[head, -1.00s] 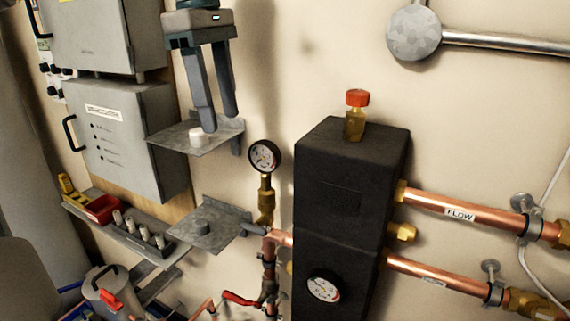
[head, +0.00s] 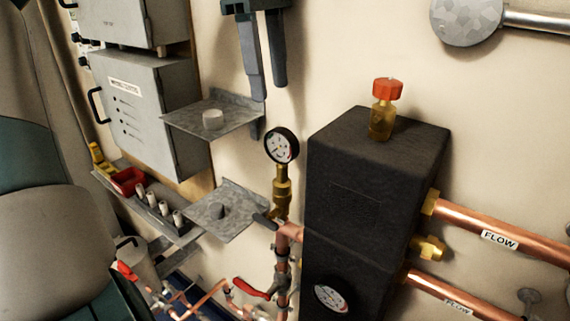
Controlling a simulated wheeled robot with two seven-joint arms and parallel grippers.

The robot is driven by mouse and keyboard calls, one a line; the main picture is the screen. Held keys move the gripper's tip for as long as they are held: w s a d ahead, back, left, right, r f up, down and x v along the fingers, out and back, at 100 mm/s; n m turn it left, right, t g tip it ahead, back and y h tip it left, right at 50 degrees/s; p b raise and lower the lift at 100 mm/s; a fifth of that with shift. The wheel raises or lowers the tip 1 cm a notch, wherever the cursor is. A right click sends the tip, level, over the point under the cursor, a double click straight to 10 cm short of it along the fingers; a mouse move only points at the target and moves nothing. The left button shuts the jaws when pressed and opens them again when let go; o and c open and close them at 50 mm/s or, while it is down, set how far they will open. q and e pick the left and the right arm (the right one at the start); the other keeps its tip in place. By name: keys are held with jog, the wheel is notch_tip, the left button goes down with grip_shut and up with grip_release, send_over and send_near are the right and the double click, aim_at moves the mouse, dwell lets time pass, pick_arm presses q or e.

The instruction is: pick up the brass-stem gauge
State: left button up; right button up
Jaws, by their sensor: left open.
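The brass-stem gauge (head: 281,146) has a round white dial with a black rim on a brass stem (head: 282,185). It stands upright on top of the copper pipework, just left of the black insulated block. My left gripper (head: 269,92) points down from the top of the head view, open, with its two fingers apart and nothing between them. My right gripper is not in view.
The black block (head: 374,185) carries a red-capped brass fitting (head: 384,108) and a second gauge (head: 330,298) low on its front. Two metal shelves, upper (head: 180,118) and lower (head: 243,199), are left of the gauge. A red-handled valve (head: 252,288) is below.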

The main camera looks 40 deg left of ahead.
pick_arm(q)
jog(key=shift+s, duration=0.1)
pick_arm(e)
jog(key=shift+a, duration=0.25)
pick_arm(q)
jog(key=shift+f, duration=0.55)
jog(key=p, duration=0.1)
send_over(282, 180)
jog(key=a, duration=0.2)
jog(key=f, duration=1)
jog(key=shift+w+f, duration=0.4)
jog(key=shift+f, duration=0.1)
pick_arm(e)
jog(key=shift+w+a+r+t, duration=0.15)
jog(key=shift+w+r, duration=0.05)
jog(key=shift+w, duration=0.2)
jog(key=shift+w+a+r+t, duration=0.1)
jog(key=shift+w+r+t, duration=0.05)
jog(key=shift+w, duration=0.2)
